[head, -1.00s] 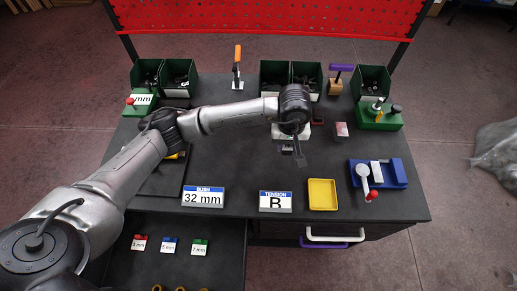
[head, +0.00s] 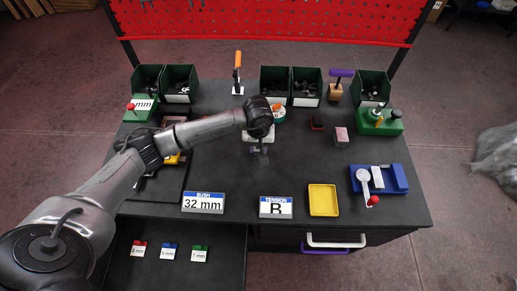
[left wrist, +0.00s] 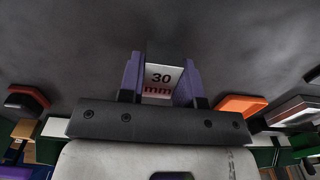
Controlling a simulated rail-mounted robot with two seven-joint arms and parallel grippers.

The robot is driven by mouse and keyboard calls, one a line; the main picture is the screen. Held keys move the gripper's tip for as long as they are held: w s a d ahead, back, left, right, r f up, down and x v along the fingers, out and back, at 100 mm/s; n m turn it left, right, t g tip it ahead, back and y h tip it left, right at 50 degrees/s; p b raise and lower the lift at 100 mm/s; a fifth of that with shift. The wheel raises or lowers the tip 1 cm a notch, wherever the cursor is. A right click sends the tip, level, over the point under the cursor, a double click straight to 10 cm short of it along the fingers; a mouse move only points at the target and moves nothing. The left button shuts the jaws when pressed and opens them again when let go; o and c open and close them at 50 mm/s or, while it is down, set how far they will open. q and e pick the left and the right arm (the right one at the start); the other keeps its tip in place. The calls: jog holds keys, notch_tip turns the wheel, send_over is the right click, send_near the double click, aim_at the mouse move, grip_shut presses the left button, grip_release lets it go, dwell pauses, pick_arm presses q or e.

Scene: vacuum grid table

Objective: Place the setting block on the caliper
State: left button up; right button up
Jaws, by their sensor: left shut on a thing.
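My left gripper (head: 262,156) is over the middle of the dark table in the head view, pointing down. In the left wrist view the purple fingers of the gripper (left wrist: 161,80) are shut on the setting block (left wrist: 160,82), a pale block marked "30 mm". In the head view the block is too small and too hidden by the gripper to make out. I cannot pick out the caliper for certain. A yellow part (head: 172,159) shows beside my left forearm, partly hidden by it. My right gripper is not in view.
Green bins (head: 178,84) line the back edge. A "BUSH 32 mm" sign (head: 203,202), a "TENSION B" sign (head: 276,207), a yellow tray (head: 323,200) and a blue holder (head: 394,179) stand along the front. The table between the gripper and the signs is clear.

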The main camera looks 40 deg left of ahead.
pick_arm(q)
jog(key=shift+f, duration=1.05)
jog(key=shift+f, duration=0.1)
jog(key=o, duration=1)
jog(key=shift+o, duration=0.2)
notch_tip(320, 180, up, 12)
jog(key=shift+f, duration=0.25)
jog(key=o, duration=0.4)
jog(key=shift+r, duration=0.4)
jog(key=shift+c, duration=0.2)
